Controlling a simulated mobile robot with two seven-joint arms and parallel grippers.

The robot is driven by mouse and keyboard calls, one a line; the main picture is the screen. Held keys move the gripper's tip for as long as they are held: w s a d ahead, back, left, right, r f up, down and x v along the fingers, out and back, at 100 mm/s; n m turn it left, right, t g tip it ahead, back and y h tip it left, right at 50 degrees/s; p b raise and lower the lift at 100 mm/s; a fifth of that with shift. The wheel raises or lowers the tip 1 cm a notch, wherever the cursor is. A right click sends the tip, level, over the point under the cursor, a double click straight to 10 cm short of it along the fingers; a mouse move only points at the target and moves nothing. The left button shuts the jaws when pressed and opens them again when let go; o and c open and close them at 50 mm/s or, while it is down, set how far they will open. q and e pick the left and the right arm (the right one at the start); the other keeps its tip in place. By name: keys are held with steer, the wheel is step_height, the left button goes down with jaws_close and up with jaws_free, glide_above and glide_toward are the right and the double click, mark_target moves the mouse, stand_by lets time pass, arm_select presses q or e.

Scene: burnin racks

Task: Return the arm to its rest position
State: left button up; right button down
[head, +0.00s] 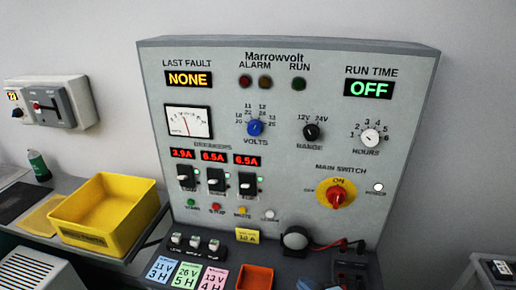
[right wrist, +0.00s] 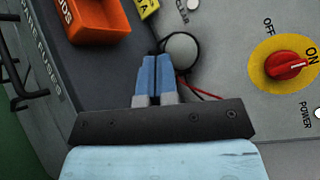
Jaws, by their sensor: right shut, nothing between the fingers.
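My right gripper (right wrist: 157,62) shows in the right wrist view, with its two blue fingers side by side and closed, nothing between them. Its tips appear just short of a round grey dome (right wrist: 182,52) on the panel's lower part; whether they touch it I cannot tell. The dome also shows in the head view (head: 295,239). My left gripper is in neither view.
The Marrowvolt panel (head: 290,140) stands ahead, its red main switch (head: 336,196) at ON. An orange bin (head: 255,279), leads and coloured cards lie on its lower shelf. A yellow bin (head: 108,214) stands at left. Plain wall shows at right.

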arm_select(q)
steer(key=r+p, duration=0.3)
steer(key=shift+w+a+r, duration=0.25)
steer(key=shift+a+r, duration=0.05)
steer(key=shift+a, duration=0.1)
arm_select(e)
steer(key=s+d+f+n+g+h, duration=0.1)
steer(key=s+d+f+n+h, duration=0.2)
steer(key=s+n, duration=0.6)
steer(key=s+d+f+n+g+h, duration=0.2)
steer(key=s+d+f+n, duration=0.2)
steer(key=s+n, duration=0.5)
steer(key=shift+d+f+n+h, duration=0.15)
steer(key=shift+f+n+h, duration=0.25)
steer(key=shift+f+n, duration=0.6)
steer(key=shift+r, duration=0.1)
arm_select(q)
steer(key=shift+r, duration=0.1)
